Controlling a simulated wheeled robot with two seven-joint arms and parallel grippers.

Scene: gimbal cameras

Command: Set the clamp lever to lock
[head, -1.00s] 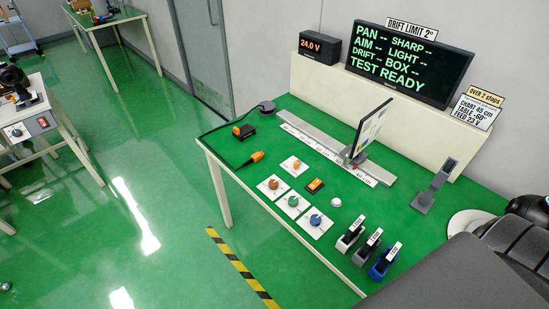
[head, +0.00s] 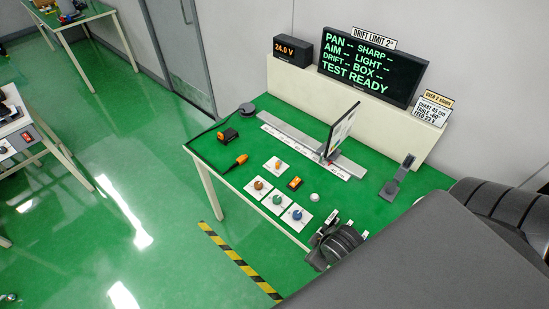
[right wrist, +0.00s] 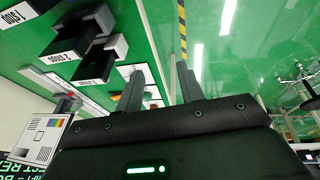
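I cannot make out a clamp lever in either view. A dark camera-like device (head: 8,97) stands on the side table at the left edge of the head view, partly cut off. It seems to show again, small and tilted, at the right of the right wrist view (right wrist: 308,88). My right gripper (head: 318,252) is over the front right part of the green bench, covering most of the labelled filter holders. In the right wrist view its two fingers (right wrist: 159,70) are apart with nothing between them. My left gripper is not in view.
The green bench (head: 225,163) carries knob plates (head: 277,200), a chart board (head: 342,130) on a rail and a grey stand (head: 398,180). Filter holders (right wrist: 103,58) are close beside my right fingers. The floor (head: 110,215) left of the bench is clear.

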